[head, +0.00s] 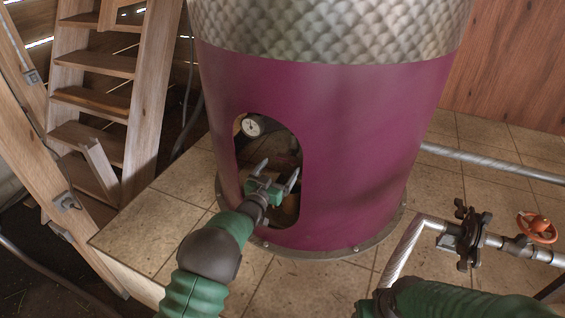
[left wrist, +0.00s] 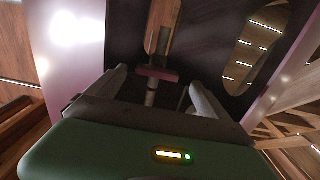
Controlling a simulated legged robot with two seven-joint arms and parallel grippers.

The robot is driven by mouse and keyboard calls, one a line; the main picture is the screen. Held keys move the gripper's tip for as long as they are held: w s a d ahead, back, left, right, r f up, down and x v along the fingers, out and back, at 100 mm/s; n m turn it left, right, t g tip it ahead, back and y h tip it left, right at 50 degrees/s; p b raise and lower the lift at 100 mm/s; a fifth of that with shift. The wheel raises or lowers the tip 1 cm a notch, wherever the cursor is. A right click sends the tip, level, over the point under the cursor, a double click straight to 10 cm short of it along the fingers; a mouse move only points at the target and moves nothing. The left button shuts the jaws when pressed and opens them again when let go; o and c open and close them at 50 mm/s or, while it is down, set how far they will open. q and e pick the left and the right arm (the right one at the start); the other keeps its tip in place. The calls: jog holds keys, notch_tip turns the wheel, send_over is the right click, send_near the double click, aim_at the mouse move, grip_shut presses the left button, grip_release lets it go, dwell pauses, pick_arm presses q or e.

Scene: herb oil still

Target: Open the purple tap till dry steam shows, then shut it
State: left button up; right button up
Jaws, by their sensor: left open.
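The purple tap (left wrist: 157,74) shows in the left wrist view as a short purple-red crossbar on a metal stem, ahead of my left gripper and between the lines of its two fingers. I see a gap between it and the fingers. My left gripper (head: 277,172) is open and empty, at the arched opening in the still's purple skirt (head: 350,150). No steam shows.
A round white dial gauge (head: 252,126) sits inside the opening's upper left. The opening's rim is close around my left gripper. A pipe with a dark clamped joint (head: 464,237) and an orange handwheel (head: 537,227) stands at the right. Wooden steps (head: 95,98) are at the left.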

aim_at(285, 161)
pick_arm(q)
jog(key=x, duration=0.3)
jog(key=shift+w+d, duration=0.1)
jog(key=shift+d, duration=0.35)
jog(key=shift+a, duration=0.15)
jog(key=shift+a, duration=0.1)
jog(key=c, duration=0.4)
jog(key=shift+r, duration=0.1)
jog(key=c, duration=1)
